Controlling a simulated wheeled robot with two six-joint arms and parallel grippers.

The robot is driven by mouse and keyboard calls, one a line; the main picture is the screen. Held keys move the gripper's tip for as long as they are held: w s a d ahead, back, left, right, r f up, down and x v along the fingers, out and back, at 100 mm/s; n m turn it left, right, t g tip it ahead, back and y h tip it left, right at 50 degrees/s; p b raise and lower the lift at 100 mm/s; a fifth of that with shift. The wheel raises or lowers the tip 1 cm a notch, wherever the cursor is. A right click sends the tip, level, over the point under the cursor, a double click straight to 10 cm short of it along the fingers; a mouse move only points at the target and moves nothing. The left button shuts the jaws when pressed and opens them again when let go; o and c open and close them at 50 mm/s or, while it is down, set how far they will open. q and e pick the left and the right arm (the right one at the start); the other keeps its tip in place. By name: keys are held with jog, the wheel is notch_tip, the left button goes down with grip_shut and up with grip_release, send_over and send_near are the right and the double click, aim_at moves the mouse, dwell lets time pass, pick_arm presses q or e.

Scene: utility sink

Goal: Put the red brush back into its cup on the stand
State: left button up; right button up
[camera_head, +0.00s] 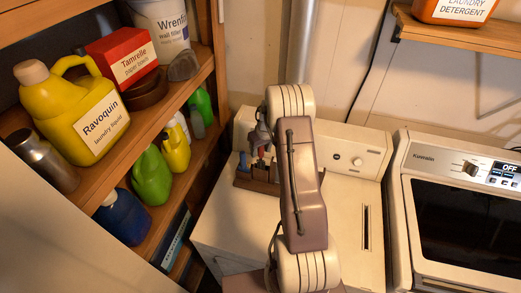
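The small brown stand (257,187) sits on top of the white machine, near its back left corner. Small upright items show at the stand, one of them bluish (244,161). My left gripper (261,150) points down just over the stand, and its fingers are too small and dark to read as open or shut. A small reddish patch shows by the fingers, but I cannot tell whether it is the red brush, or whether it is held. My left arm hides the area right of the stand. My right gripper is not in view.
A wooden shelf unit (150,128) on the left holds a yellow jug (75,110), a red box (122,57), and several bottles. The white machine top (232,225) is clear in front of the stand. A second appliance (455,190) stands at right.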

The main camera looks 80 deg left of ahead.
pick_arm(q)
jog(key=shift+a+r, duration=0.1)
jog(key=shift+r, duration=0.05)
jog(key=b+v, duration=0.4)
jog(key=v, duration=0.7)
jog(key=shift+r, duration=0.25)
jog(key=shift+w, duration=0.1)
